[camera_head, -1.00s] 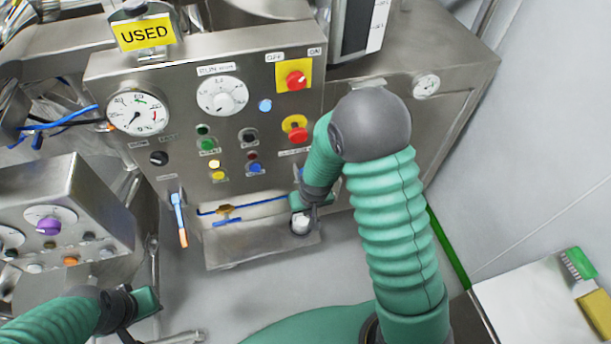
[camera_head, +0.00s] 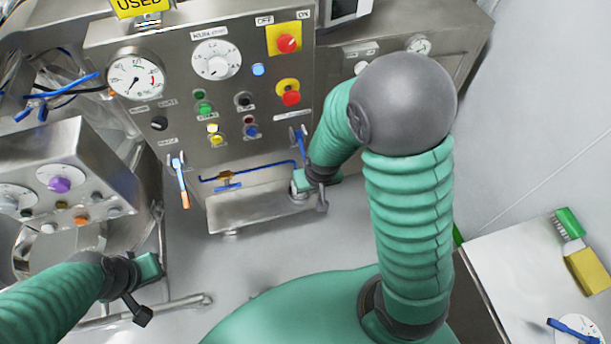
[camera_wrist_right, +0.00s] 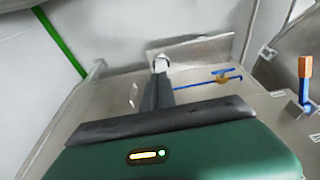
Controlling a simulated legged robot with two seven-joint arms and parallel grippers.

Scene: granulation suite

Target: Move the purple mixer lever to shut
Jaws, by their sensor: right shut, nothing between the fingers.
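The only purple thing I see is a round purple knob (camera_head: 60,185) on a white dial, on the small steel box at the left in the head view. I cannot make out a purple lever. My right gripper (camera_head: 299,190) is at the lower right of the large panel, far from the knob. It is shut and empty; its dark fingers show in the right wrist view (camera_wrist_right: 158,92), near a small pale metal part (camera_wrist_right: 160,64) whose contact I cannot tell. My left gripper (camera_head: 141,308) is below and right of the purple knob, apart from it; its fingers are unclear.
An orange-tipped blue lever (camera_head: 182,183) hangs at the panel's lower left. A blue handle (camera_head: 299,142) sits just above my right gripper, and a blue pipe with a valve (camera_head: 228,180) lies between. A white table (camera_head: 510,285) with a brush stands at right.

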